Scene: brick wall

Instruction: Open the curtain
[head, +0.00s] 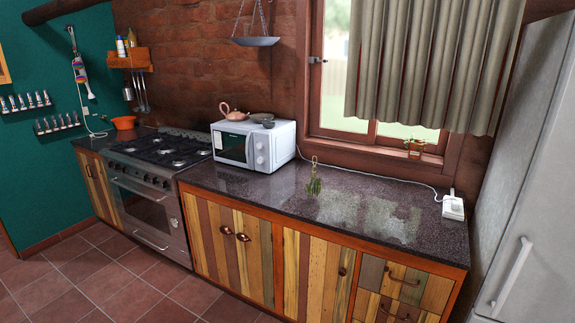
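A grey-beige pleated curtain (430,65) hangs over the upper part of a wood-framed window (330,75) at the upper right of the head view. It covers most of the glass. A strip of glass shows uncovered at its left and below its hem. The curtain's top edge is cut off by the picture. My gripper is not in view.
A dark stone counter (400,235) runs below the window, with a white microwave (253,146) at its left. A white socket box (453,207) is on the counter's right end. A grey fridge (530,190) stands far right. Tiled floor (75,290) is clear at lower left.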

